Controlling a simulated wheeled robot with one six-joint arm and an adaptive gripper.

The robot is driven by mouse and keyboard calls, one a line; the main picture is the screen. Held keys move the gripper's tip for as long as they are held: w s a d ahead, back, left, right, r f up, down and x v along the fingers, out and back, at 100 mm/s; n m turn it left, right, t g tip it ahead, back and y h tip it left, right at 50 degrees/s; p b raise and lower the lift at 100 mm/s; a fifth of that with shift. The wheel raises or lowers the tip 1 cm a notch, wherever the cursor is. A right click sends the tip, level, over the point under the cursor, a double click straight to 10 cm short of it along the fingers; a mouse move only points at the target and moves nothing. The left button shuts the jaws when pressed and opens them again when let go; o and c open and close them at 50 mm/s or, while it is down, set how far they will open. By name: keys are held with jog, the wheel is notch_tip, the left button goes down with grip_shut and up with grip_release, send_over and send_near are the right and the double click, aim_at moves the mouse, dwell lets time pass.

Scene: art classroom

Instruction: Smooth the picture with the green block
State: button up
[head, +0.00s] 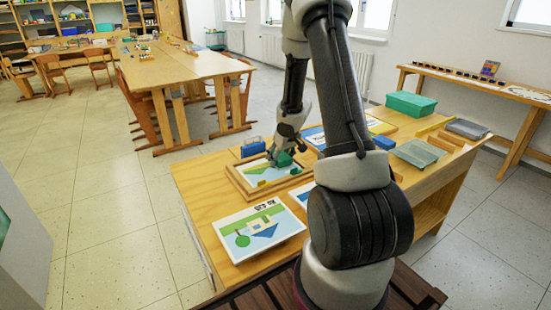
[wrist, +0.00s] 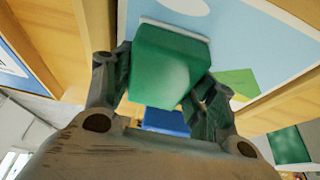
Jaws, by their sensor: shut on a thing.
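The green block (wrist: 165,68) is held between the two fingers of my gripper (wrist: 160,85) in the wrist view. A thin pale edge of the block lies against or very close to the light blue picture (wrist: 285,45). In the head view my gripper (head: 279,160) is low over this picture (head: 250,176), which lies in a wooden frame (head: 235,182) on the table. Part of the green block (head: 285,158) shows under my gripper. Whether the block touches the picture I cannot tell for certain.
A finished-looking picture of a house and tree (head: 258,232) lies on the table in front of the frame. A green box (head: 410,104) and a grey-green tray (head: 418,153) are at the right. My arm hides the table's middle.

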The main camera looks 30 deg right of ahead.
aim_at(250, 171)
jog(key=shift+d+f, duration=0.1)
jog(key=shift+d, duration=0.7)
jog(key=shift+f, duration=0.1)
jog(key=shift+a, duration=0.1)
jog(key=shift+s+a, duration=0.1)
jog(key=shift+a, duration=1.6)
jog(key=shift+a+r, duration=0.15)
jog(key=shift+a, duration=1.55)
jog(key=shift+a+r, duration=0.1)
jog(key=shift+a, duration=1.55)
jog(key=shift+a+f, duration=0.15)
jog(key=shift+a, duration=1.6)
